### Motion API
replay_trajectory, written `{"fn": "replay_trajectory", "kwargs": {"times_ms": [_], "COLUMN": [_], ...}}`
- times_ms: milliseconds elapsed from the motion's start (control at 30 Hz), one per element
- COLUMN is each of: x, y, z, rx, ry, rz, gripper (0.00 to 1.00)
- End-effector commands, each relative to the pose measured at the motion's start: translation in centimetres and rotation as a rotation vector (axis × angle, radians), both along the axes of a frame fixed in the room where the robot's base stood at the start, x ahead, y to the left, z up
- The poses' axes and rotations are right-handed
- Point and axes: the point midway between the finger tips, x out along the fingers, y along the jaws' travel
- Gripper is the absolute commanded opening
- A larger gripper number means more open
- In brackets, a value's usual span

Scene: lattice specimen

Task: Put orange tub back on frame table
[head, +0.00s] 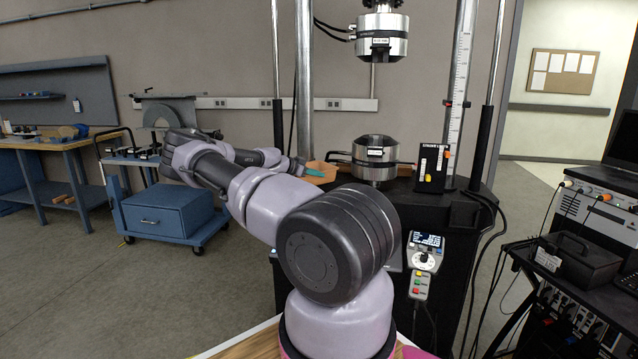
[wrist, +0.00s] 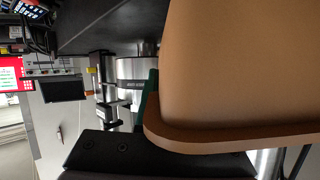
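The orange tub (head: 322,170) is at the left edge of the dark frame table (head: 400,200), beside the lower steel grip, partly hidden by my arm. In the wrist view the tub (wrist: 240,70) fills the right side, very close, with its rim toward the gripper body. My gripper (head: 308,171) is at the tub, with a teal finger pad against it. One teal finger (wrist: 148,98) shows at the tub's rim; the other is hidden behind the tub. The gripper looks shut on the tub's edge. I cannot tell whether the tub touches the table.
The lower steel grip (head: 375,158) stands on the table right of the tub, with a black control box (head: 432,168) further right. The upper grip (head: 382,35) hangs above. A blue cart (head: 165,215) stands left, with open floor in front.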

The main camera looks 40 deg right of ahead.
Motion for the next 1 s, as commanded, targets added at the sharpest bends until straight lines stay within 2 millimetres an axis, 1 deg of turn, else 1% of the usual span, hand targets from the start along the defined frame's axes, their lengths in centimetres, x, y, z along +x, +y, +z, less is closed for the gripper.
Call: {"fn": "replay_trajectory", "kwargs": {"times_ms": [100, 300, 400, 600, 633, 667, 700, 1000], "x": [-0.2, -0.1, 0.0, 0.0, -0.1, -0.1, -0.1, 0.0], "y": [-1.1, -0.8, -0.8, -0.8, -0.8, -0.8, -0.8, -0.7], "z": [0.1, -2.5, -3.4, -3.5, -3.5, -3.5, -3.5, -3.4], "rx": [-0.001, -0.001, -0.002, 0.000, 0.000, 0.000, 0.000, 0.000], "ry": [-0.001, 0.001, 0.001, -0.001, 0.000, 0.000, 0.000, 0.000], "rz": [-0.004, 0.000, 0.001, 0.001, 0.000, 0.000, 0.000, 0.000], "gripper": [0.00, 0.00, 0.00, 0.00, 0.16, 0.28, 0.35, 0.35]}}
